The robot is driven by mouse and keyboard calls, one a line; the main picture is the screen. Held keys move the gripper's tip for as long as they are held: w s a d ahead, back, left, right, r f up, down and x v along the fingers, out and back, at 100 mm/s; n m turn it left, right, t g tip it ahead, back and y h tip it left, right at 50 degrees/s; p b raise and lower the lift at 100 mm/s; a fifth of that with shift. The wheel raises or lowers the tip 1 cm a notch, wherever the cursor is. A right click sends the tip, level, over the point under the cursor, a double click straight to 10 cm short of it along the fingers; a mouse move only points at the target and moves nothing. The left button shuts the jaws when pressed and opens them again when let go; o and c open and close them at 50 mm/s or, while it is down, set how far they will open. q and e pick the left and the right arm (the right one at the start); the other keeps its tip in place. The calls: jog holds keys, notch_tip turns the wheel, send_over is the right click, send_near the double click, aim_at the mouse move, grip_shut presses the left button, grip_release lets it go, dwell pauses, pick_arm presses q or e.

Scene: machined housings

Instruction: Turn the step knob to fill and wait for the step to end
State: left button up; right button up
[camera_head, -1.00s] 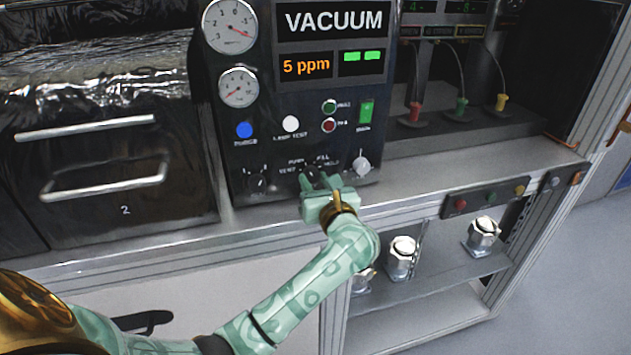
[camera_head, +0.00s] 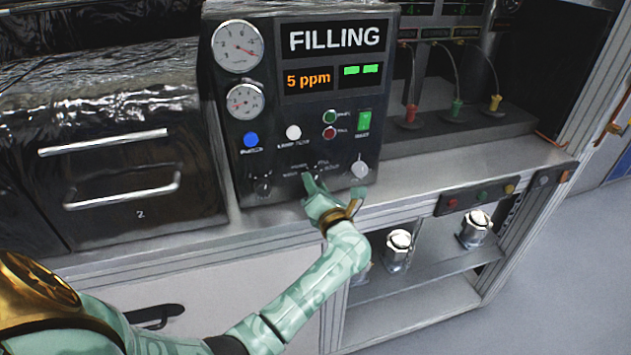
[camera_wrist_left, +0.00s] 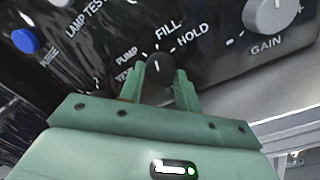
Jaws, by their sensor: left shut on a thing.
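The black step knob (camera_wrist_left: 157,66) sits on the dark control panel among the labels PUMP, FILL and HOLD. Its white mark points up, roughly toward FILL. My left gripper (camera_head: 313,182) is at the lower edge of the panel and mostly hides the knob in the head view. In the left wrist view its two green fingers (camera_wrist_left: 160,74) are shut on the knob, one on each side. The panel display (camera_head: 334,39) reads FILLING, with 5 ppm in orange and two green bars below. My right gripper is not in view.
The gain knob (camera_wrist_left: 272,14) is close to the right of my fingers. A blue purge button (camera_head: 251,140) and a white lamp test button (camera_head: 293,133) are above. Two gauges (camera_head: 238,46) are at the panel's upper left. A drawer unit (camera_head: 110,150) stands to the left.

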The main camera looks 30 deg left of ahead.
pick_arm(q)
jog(key=shift+m, duration=0.4)
jog(key=o, duration=1)
jog(key=shift+d, duration=0.1)
